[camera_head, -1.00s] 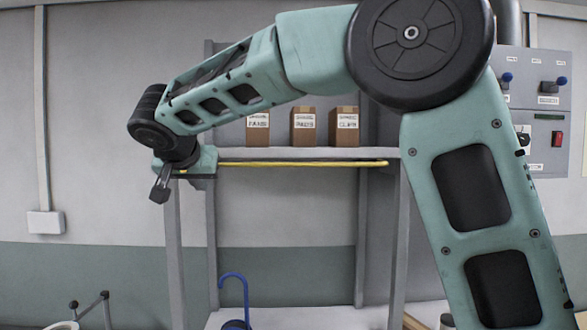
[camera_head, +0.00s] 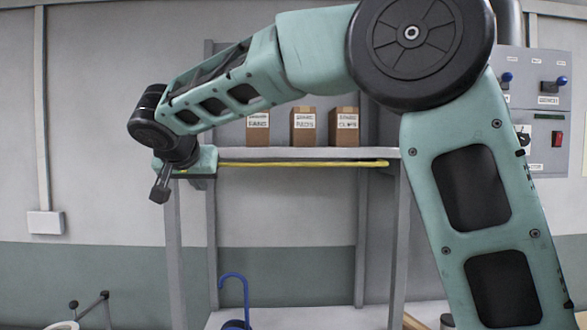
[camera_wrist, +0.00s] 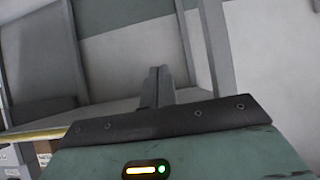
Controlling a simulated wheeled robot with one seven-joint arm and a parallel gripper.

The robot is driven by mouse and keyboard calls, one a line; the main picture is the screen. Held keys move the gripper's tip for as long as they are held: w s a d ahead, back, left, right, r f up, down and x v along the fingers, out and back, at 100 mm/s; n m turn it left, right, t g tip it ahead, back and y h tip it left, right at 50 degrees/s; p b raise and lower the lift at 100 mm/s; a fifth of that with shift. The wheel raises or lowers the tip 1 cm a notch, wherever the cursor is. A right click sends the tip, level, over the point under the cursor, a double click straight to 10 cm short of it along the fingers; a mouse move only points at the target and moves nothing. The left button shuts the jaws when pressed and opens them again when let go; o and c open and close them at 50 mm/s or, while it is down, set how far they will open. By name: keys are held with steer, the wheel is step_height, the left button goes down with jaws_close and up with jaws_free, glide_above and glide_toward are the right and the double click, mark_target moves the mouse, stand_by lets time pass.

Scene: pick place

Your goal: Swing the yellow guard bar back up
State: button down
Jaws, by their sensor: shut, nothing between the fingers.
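The yellow guard bar (camera_head: 300,164) lies level along the front of the upper shelf. Its right end is bent near the right post, and its left end is hidden at my wrist. Part of it also shows at the left edge of the wrist view (camera_wrist: 36,135). My gripper (camera_head: 160,190) is at the shelf's left end, pointing down and slightly left, its fingers to the left of the bar's visible length. In the wrist view my gripper's fingers (camera_wrist: 157,87) are together, with nothing between them. Whether my gripper's body touches the bar cannot be told.
Several brown labelled boxes, one at the middle (camera_head: 303,128), stand on the upper shelf (camera_head: 290,153). A blue hooked object (camera_head: 235,285) is at the lower shelf (camera_head: 300,318). A grey control panel (camera_head: 535,105) hangs at right.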

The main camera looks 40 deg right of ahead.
steer(key=shift+r, duration=0.15)
stand_by(0.4)
steer(key=shift+r+p, duration=1.15)
steer(key=shift+r, duration=1.45)
steer(key=shift+w+d+r+p, duration=0.15)
steer(key=shift+r+p, duration=0.15)
steer(key=shift+r, duration=0.35)
steer(key=shift+w+d+r+p, duration=0.15)
steer(key=shift+r+p, duration=0.1)
steer(key=shift+r, duration=0.4)
steer(key=shift+w+d+r+p, duration=0.25)
steer(key=shift+r+p, duration=0.15)
steer(key=shift+r, duration=0.1)
steer(key=shift+w+d+r+p, duration=0.1)
steer(key=shift+w+r+p, duration=0.15)
steer(key=shift+r+p, duration=0.15)
